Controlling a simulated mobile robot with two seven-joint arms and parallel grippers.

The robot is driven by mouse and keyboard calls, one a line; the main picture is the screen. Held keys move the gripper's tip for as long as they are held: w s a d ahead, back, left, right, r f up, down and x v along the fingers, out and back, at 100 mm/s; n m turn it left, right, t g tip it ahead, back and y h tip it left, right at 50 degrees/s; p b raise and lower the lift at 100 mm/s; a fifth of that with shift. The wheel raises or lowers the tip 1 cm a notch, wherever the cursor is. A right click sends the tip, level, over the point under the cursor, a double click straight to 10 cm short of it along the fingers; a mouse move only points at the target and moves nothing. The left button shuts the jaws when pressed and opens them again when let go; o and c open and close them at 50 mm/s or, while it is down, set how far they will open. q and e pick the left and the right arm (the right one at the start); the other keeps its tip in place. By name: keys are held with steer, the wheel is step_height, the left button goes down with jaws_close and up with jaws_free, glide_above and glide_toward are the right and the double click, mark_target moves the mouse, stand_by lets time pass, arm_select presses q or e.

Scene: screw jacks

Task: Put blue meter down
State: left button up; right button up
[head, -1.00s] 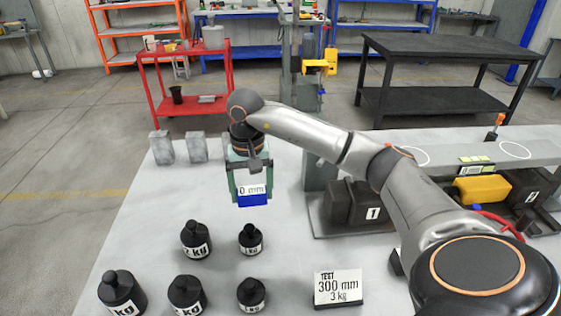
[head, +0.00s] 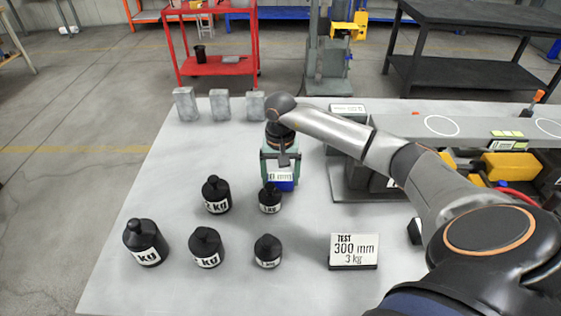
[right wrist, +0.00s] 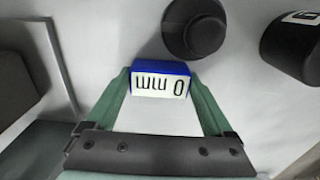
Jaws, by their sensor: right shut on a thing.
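The blue meter (head: 284,185) is a small blue block with a white label. In the right wrist view the meter (right wrist: 160,67) shows "0 mm" upside down. My right gripper (head: 281,172) has green fingers and is shut on the meter; in the right wrist view its fingertips (right wrist: 160,82) sit at the meter's two sides. The meter is over the light grey table (head: 190,280), close to a small black weight (head: 270,199). I cannot tell whether its underside touches the table. My left gripper is not in view.
Several black weights (head: 206,250) stand in front and to the left. A sign (head: 354,251) reads "TEST 300 mm 3 kg". Grey blocks (head: 220,105) stand along the back edge. A grey beam (head: 470,130) lies to the right.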

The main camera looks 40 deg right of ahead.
steer(key=shift+f, duration=0.15)
steer(key=o, duration=1.4)
steer(key=shift+o, duration=0.2)
steer(key=shift+r, duration=0.2)
